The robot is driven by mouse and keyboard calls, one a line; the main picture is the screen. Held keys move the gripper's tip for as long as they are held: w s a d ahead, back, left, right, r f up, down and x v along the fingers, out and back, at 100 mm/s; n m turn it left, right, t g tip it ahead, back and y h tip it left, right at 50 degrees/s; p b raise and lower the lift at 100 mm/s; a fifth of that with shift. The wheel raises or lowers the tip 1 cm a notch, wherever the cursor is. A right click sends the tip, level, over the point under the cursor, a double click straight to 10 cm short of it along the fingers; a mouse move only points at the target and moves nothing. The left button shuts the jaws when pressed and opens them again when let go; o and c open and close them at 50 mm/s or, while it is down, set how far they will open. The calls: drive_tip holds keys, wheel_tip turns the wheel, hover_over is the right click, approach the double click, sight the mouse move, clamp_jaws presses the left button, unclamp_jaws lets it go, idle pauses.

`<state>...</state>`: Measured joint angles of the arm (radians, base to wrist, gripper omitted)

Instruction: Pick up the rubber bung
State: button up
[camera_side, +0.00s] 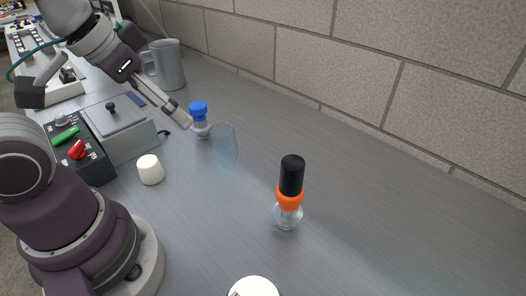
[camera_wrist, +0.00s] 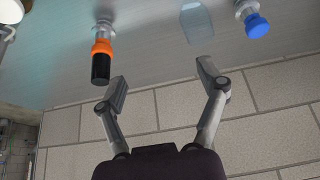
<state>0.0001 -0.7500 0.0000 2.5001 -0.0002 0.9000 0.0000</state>
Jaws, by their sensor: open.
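The rubber bung (camera_side: 150,170) appears to be the small off-white tapered plug standing on the grey bench in the side view, in front of the grey box. I do not make it out in the wrist view. My gripper (camera_side: 187,124) is above the bench, behind and to the right of the bung, near a blue-topped stopper. In the wrist view my gripper (camera_wrist: 161,73) has its two fingers wide apart with nothing between them.
The blue-topped stopper (camera_side: 199,112), a clear bluish cup (camera_side: 224,147) and an orange-and-black stopper (camera_side: 290,186) stand right of the bung. A control box with red and green knobs (camera_side: 75,148) is left. A grey mug (camera_side: 168,66) stands near the block wall (camera_side: 350,85).

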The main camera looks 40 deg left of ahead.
drive_tip(key=shift+o, duration=0.9)
drive_tip(key=n+g, duration=0.6)
drive_tip(key=n, duration=1)
hover_over(147, 161)
wheel_tip(147, 161, down, 8)
drive_tip(key=f, duration=0.1)
wheel_tip(147, 161, down, 10)
drive_tip(key=shift+r, duration=0.1)
